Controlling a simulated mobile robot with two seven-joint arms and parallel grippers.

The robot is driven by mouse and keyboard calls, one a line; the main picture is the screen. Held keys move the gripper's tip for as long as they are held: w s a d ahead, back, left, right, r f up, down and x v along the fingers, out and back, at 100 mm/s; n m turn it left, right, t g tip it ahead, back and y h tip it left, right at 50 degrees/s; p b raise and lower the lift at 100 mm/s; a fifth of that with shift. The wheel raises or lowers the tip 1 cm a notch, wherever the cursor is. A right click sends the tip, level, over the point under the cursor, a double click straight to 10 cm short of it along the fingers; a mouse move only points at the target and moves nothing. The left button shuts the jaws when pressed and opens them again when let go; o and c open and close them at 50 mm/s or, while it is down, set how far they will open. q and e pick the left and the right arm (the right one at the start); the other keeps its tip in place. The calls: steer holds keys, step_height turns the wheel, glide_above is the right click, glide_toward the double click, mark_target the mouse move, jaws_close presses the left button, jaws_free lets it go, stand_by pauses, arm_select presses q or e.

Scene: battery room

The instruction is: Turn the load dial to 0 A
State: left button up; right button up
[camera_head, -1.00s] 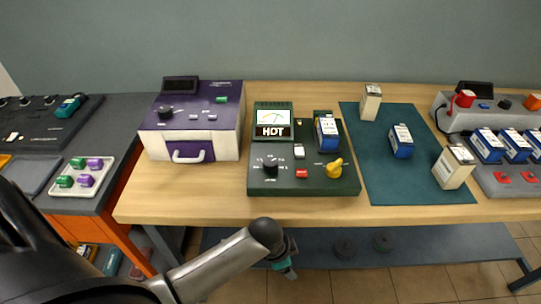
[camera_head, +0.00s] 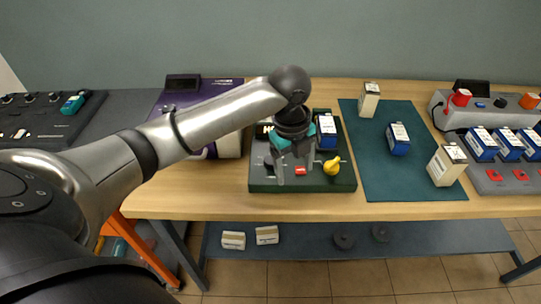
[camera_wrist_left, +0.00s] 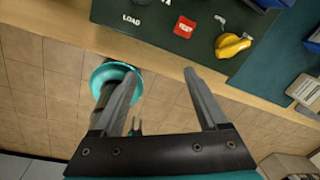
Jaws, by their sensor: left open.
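The green tester (camera_head: 340,183) stands on the wooden bench. Its black load dial (camera_head: 269,161) shows only in part, at the left of the panel beside my gripper; its pointer cannot be read. In the left wrist view the LOAD label (camera_wrist_left: 131,19) shows at the top, with the dial mostly cut off. My left gripper (camera_head: 295,174) is open and empty, fingers pointing down over the front of the panel, just right of the dial. The red button (camera_head: 300,170) lies behind the fingers and the yellow knob (camera_head: 331,166) to their right. My right gripper is not seen.
A blue-and-white battery (camera_head: 327,132) stands in the tester. The purple-and-white unit (camera_head: 232,145) is left, partly behind my arm. The teal mat (camera_head: 400,180) on the right bears a blue battery (camera_head: 398,139) and two cream ones. My arm hides the meter.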

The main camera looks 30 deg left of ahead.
mark_target(270, 161)
arm_select(q)
steer(key=w+a+r+m, duration=0.3)
steer(key=w+a+r, duration=0.1)
steer(key=a+r, duration=0.6)
steer(key=shift+g, duration=0.3)
steer(key=f+b, duration=0.1)
steer(key=f, duration=0.9)
steer(key=d+f+b, duration=0.1)
steer(key=f, duration=0.4)
steer(key=shift+d+f+b, duration=0.1)
steer(key=shift+f+b, duration=0.1)
steer(key=shift+b, duration=0.15)
jaws_close()
